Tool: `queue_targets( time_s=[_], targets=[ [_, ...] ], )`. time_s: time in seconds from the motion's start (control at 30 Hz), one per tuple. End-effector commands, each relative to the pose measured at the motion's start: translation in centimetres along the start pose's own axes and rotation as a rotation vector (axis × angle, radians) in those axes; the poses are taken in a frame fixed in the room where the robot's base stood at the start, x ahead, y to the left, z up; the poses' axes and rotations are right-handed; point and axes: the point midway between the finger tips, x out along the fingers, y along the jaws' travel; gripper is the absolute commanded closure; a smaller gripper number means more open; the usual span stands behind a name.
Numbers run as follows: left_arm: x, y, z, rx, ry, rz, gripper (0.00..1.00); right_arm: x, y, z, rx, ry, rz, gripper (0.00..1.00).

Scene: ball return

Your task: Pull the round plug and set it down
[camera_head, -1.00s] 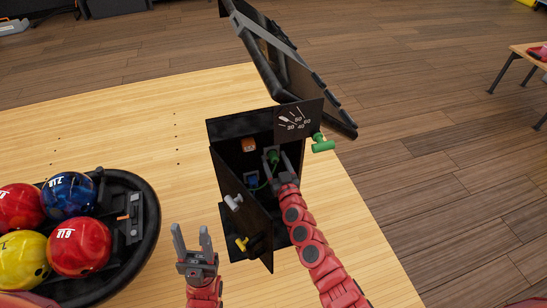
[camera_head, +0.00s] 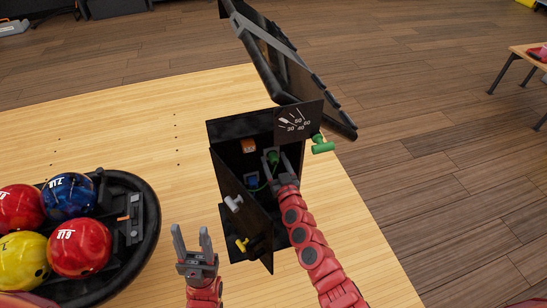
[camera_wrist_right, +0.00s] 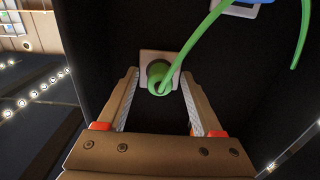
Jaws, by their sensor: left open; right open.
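The round green plug (camera_wrist_right: 160,77) sits in a pale square socket plate on the dark inner wall of the cabinet, with a green cable (camera_wrist_right: 200,42) running up from it. It also shows in the head view (camera_head: 273,157). My right gripper (camera_wrist_right: 159,85) is open inside the cabinet, one finger on each side of the plug, with gaps visible between fingers and plug. The same gripper (camera_head: 276,161) partly hides the plug in the head view. My left gripper (camera_head: 191,232) is open and empty, in front of the cabinet to the left.
The black cabinet (camera_head: 228,125) stands open, its door (camera_head: 243,212) swung toward me with white and yellow handles. An orange part (camera_head: 248,146) and a blue part (camera_head: 252,182) are inside. A ball rack (camera_head: 150,232) holds several balls at left.

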Motion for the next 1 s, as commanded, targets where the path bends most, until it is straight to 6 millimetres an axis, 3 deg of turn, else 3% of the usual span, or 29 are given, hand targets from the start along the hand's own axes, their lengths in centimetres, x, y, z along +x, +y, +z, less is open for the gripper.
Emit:
queue_targets(
  time_s=[0.17, 0.53, 1.0],
  targets=[
    [0.01, 0.00, 0.00, 0.000, 0.000, 0.000, 0.50, 0.00, 0.01, -0.01, 0.000, 0.000, 0.000, 0.34],
    [0.01, 0.00, 0.00, 0.000, 0.000, 0.000, 0.50, 0.00, 0.01, 0.01, 0.001, 0.000, 0.000, 1.00],
    [0.01, 0.00, 0.00, 0.000, 0.000, 0.000, 0.50, 0.00, 0.00, 0.01, 0.001, 0.000, 0.000, 1.00]
  ],
)
